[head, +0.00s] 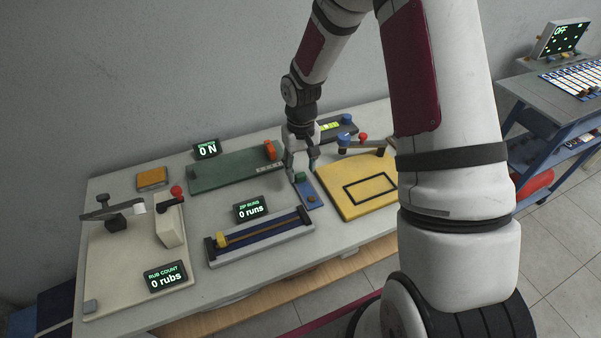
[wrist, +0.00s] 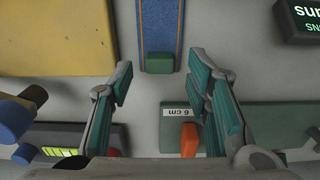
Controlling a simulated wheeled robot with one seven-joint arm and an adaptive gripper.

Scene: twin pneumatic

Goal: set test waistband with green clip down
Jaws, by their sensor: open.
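The test waistband (head: 312,198) is a short blue strip with a green clip (head: 299,177) at its far end. It appears to lie flat on the grey table, between the zip rig and the yellow board. In the wrist view the blue strip (wrist: 160,25) runs up from the green clip (wrist: 160,62), which sits between my fingertips in the picture. My gripper (head: 302,171) points down over the clip end. In the wrist view my gripper (wrist: 160,68) is open, with a visible gap on each side of the clip. Fingertip height above the table is hard to judge.
The yellow board (head: 342,208) is right of the strip, the zip rig (head: 262,240) left and nearer. A green board (head: 225,172) with an orange block (head: 270,150) lies behind. A rub tester (head: 170,225) stands at left. The "0 runs" display (head: 251,209) is close by.

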